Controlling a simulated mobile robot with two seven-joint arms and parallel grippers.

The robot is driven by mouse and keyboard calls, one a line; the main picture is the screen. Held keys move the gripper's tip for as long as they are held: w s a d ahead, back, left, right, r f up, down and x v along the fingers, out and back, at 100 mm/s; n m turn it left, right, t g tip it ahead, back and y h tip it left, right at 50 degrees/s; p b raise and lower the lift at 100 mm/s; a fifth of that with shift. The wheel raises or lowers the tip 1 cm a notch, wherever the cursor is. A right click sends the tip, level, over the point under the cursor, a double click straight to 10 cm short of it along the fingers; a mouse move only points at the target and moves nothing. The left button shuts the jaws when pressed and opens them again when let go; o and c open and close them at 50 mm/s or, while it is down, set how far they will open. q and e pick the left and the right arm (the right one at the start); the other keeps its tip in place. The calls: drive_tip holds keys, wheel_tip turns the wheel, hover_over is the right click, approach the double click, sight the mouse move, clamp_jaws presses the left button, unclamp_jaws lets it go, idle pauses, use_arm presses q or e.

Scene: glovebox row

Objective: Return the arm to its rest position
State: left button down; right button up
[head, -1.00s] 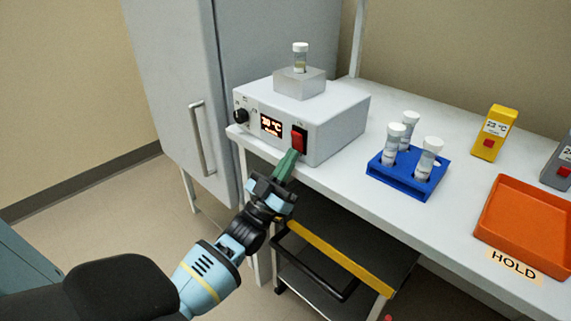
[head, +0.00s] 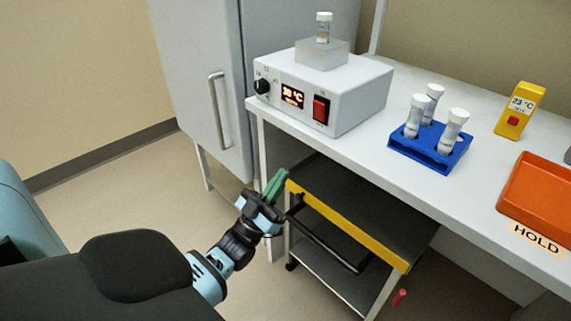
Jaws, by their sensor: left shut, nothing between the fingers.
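My left arm comes in from the lower left. Its gripper (head: 275,184) has green fingers that are shut with nothing between them. The gripper is below the bench's front edge, in front of the cart, apart from the heater box. The white heater box (head: 330,95) stands on the bench with a lit display (head: 292,95) and a red switch (head: 321,109). A capped vial (head: 323,28) stands on the block (head: 322,54) on top of the box. My right gripper is not in view.
The white bench (head: 375,170) holds a blue rack (head: 430,150) with capped tubes, a yellow timer (head: 519,111) and an orange tray (head: 540,195) by a HOLD label (head: 536,238). A cart with a yellow edge (head: 345,225) stands under the bench. Floor at left is clear.

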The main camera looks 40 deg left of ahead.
use_arm(q)
drive_tip(key=shift+s+f, duration=0.1)
drive_tip(key=shift+f, duration=0.1)
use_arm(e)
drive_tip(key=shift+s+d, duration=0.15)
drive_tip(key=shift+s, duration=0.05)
